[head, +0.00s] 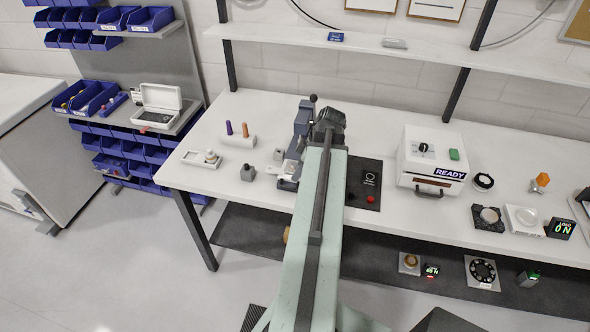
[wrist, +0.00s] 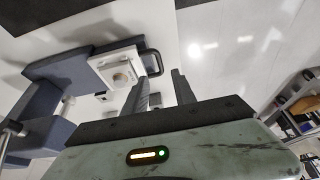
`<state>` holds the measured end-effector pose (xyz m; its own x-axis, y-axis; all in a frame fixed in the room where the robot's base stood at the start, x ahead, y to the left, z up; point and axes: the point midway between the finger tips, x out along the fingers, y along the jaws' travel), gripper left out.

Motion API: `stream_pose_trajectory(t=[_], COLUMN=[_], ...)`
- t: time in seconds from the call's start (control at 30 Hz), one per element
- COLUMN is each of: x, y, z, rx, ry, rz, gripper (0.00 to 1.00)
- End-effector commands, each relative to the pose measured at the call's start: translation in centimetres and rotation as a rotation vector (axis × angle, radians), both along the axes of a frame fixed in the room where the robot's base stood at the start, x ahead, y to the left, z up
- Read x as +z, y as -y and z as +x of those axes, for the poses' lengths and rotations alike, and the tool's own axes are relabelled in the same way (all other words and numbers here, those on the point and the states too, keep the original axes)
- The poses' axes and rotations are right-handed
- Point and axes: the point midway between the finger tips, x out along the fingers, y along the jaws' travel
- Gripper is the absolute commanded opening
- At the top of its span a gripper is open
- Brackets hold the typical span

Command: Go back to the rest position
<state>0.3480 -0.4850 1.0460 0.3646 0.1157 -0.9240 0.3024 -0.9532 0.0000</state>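The fingers look apart from the mount. In the head view my pale green arm reaches out over the workbench, and its end hides the gripper. The fixture (head: 302,124) stands just left of the arm's end and is partly covered by it.
The workbench (head: 250,108) holds a white READY box (head: 431,160) and a dark panel with a red button (head: 370,198) right of the arm. A shelf (head: 400,52) runs above the back; blue bins (head: 98,98) are left.

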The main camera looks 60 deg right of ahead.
Motion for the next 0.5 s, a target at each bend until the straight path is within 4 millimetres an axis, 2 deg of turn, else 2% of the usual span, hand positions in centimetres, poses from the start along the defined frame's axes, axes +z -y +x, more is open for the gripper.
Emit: stream_pose_trajectory(t=[0.4,0.47,0.5], x=[-0.2,-0.2,-0.3], y=[0.0,-0.3,-0.9], z=[0.0,0.5,1.4], rx=[0.0,0.011,0.028], ry=[0.0,0.0,0.0], rz=[0.0,0.0,0.0], gripper=[0.32,0.32,0.32])
